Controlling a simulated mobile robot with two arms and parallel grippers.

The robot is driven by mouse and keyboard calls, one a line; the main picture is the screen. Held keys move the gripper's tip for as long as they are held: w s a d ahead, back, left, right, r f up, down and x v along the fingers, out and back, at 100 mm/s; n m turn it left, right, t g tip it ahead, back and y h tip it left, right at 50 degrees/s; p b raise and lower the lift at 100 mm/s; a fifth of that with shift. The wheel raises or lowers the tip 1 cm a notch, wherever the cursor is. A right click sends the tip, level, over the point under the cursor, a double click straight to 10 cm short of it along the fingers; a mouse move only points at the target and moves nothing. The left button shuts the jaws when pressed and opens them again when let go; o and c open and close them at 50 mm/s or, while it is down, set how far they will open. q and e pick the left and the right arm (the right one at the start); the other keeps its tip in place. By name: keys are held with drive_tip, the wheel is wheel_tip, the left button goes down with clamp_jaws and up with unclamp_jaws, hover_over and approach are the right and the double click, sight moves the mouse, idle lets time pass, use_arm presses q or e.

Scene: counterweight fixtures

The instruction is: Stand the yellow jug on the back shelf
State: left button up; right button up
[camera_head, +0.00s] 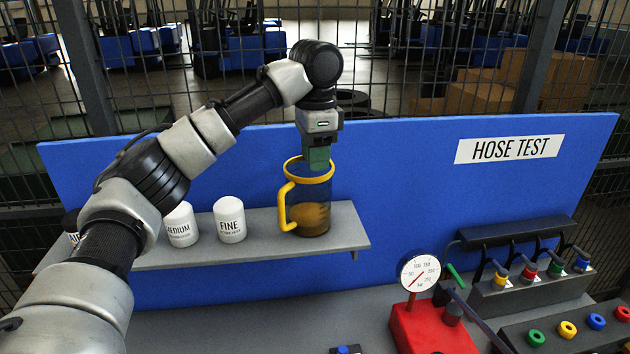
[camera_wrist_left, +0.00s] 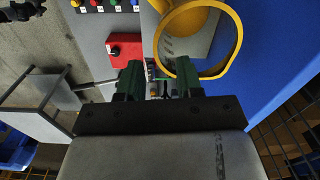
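The yellow jug (camera_head: 311,218) stands upright on the grey back shelf (camera_head: 347,222), near its right end. It has a clear body, a yellow rim and handle, and amber contents low inside; its handle points left. My left gripper (camera_head: 318,166) points down over the jug's rim. In the left wrist view my left gripper (camera_wrist_left: 159,75) has its green fingers apart with a gap between them. The jug's rim (camera_wrist_left: 239,35) shows there beside and partly behind one finger; I cannot tell whether they touch. My right gripper is in neither view.
White containers marked MEDIUM (camera_head: 181,226) and FINE (camera_head: 230,221) stand left of the jug. The blue back panel (camera_head: 420,190) rises behind the shelf. A red gauge box (camera_head: 432,333) and hose fittings occupy the bench at right.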

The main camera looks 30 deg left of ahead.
use_arm(q)
drive_tip(key=shift+s+r, duration=0.1)
drive_tip(key=shift+r, duration=1.8)
